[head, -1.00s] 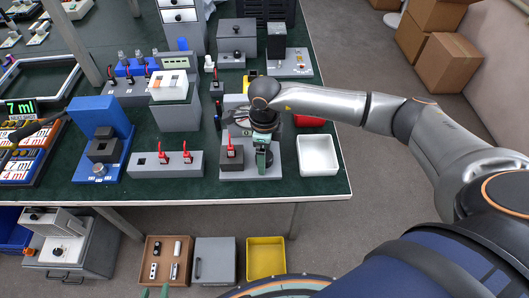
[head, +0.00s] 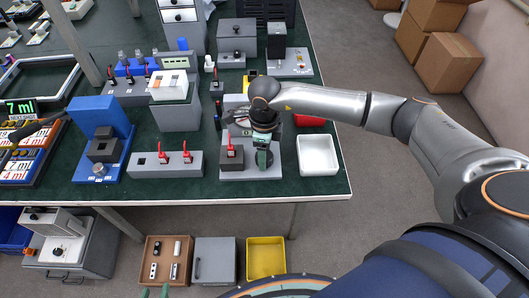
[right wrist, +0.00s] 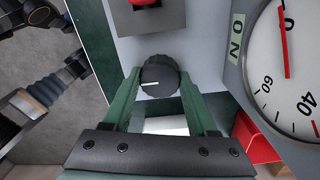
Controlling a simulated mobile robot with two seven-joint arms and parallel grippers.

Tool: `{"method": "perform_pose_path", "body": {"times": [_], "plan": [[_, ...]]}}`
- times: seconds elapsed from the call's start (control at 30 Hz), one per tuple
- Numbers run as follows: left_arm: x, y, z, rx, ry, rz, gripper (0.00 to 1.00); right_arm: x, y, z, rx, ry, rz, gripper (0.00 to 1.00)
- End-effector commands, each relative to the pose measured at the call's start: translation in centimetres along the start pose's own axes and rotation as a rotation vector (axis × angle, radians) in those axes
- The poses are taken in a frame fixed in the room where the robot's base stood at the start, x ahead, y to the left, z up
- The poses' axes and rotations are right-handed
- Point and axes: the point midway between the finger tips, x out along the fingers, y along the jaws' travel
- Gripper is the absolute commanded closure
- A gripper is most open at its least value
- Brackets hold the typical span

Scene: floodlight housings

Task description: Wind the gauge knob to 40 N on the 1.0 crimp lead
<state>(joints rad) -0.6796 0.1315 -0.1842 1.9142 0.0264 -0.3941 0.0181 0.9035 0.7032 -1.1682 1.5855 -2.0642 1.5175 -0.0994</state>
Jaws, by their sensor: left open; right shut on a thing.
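My right gripper (right wrist: 157,100) is shut on the gauge knob (right wrist: 158,78), a ridged black knob with a white mark pointing left in the right wrist view. In the head view the right gripper (head: 263,158) is over the front of a grey base (head: 250,173) and hides the knob. The white gauge dial (right wrist: 290,65) shows 60 and 40; its red needle points up in the picture, away from both. A red lead (head: 231,151) stands in a dark block (head: 232,162) beside the gripper. It shows partly in the wrist view (right wrist: 146,2). My left gripper (head: 155,292) is open at the bottom edge.
A grey rack (head: 165,170) with two red leads is left of the base. A white tray (head: 318,155) is close on the right, with a red bin (head: 310,121) behind it. The table's front edge is near.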

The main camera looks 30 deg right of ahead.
Motion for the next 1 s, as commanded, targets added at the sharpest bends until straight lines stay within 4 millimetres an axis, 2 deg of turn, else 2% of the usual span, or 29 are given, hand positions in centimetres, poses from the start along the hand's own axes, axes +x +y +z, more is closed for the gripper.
{"method": "perform_pose_path", "body": {"times": [0.37, 1.0], "plan": [[0.09, -0.01, 0.08, 0.000, 0.000, 0.000, 0.50, -0.03, 0.01, 0.02, 0.150, -0.001, 0.000, 0.97], [-0.01, -0.01, -0.04, 0.000, 0.000, 0.000, 0.50, -0.10, 0.04, 0.02, 0.731, 0.000, 0.001, 0.97]]}}
